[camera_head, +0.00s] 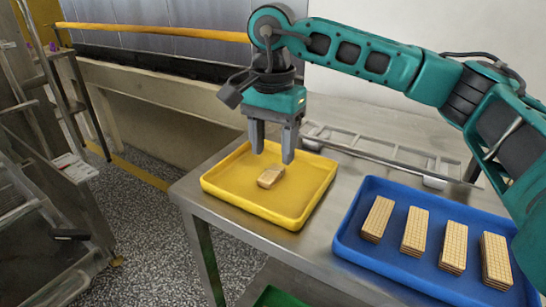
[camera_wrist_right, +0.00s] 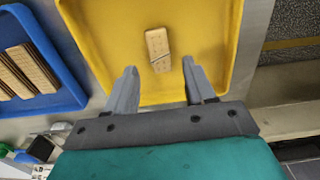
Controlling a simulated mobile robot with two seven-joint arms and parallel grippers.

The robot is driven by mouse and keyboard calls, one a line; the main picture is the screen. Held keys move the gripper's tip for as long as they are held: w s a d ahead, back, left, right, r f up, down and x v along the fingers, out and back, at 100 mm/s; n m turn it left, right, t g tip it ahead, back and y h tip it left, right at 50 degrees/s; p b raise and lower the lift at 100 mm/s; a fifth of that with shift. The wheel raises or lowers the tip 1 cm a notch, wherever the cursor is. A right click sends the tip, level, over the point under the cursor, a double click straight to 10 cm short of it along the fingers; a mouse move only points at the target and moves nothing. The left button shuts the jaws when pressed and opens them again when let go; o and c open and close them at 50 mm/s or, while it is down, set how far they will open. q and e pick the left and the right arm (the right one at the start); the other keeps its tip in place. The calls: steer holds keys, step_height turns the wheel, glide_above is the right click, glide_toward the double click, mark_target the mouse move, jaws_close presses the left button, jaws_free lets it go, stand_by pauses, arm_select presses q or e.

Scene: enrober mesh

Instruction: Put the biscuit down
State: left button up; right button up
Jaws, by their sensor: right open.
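My left gripper is in neither view.
A blue tray (camera_head: 350,235) with several stacks of biscuits (camera_head: 415,230) stands on the steel table (camera_head: 255,245), right of the yellow tray. A metal rack (camera_head: 390,155) lies behind them. A yellow rail (camera_head: 150,32) runs along the back left. Machinery stands at the far left.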

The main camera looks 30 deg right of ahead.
mark_target(273, 171)
step_height(273, 171, up, 8)
steer(key=p, duration=0.1)
stand_by(0.5)
